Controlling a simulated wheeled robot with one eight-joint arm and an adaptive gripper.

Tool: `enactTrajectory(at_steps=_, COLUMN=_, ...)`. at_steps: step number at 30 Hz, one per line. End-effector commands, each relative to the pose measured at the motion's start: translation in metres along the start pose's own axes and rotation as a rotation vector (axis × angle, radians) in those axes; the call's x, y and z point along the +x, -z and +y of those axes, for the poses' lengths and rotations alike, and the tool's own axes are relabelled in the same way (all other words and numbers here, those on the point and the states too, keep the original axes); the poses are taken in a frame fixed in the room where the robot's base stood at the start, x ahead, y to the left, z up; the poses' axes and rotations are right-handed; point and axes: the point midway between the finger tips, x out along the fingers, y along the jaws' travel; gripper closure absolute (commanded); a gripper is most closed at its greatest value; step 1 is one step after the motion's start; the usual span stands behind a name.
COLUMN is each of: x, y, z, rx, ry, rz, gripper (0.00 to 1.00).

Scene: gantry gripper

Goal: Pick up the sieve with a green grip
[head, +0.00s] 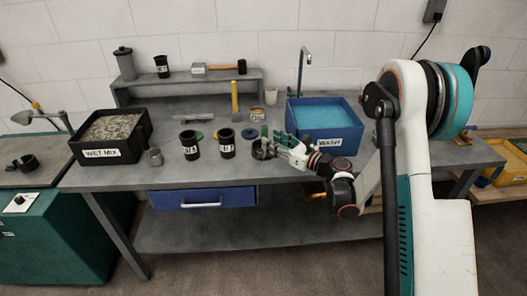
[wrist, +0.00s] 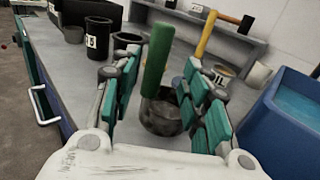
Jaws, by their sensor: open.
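The sieve is a dark round cup (wrist: 163,118) with an upright green grip (wrist: 157,58). It stands on the grey bench. In the head view the sieve (head: 262,152) is at the bench's front middle, left of the blue wash tub, partly hidden by my gripper. My gripper (head: 277,145) comes at it from the right, low over the bench. In the wrist view my gripper (wrist: 160,66) is open, with teal-padded fingers on both sides of the green grip. I see gaps beside the grip, and nothing is held.
The blue wash tub (head: 325,140) stands close to the right of my gripper. Dark labelled cups (head: 227,144) stand to the left. A black wet-mix tray (head: 97,155) is far left.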

Motion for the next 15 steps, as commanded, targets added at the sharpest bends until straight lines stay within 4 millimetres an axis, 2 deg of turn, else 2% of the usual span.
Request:
enactTrajectory(at_steps=8, x=0.039, y=-0.002, z=0.006, rx=0.0, ry=-0.002, rz=0.0, gripper=0.58)
enactTrajectory(at_steps=15, x=0.043, y=-0.004, z=0.006, rx=0.0, ry=0.0, rz=0.0, gripper=0.58)
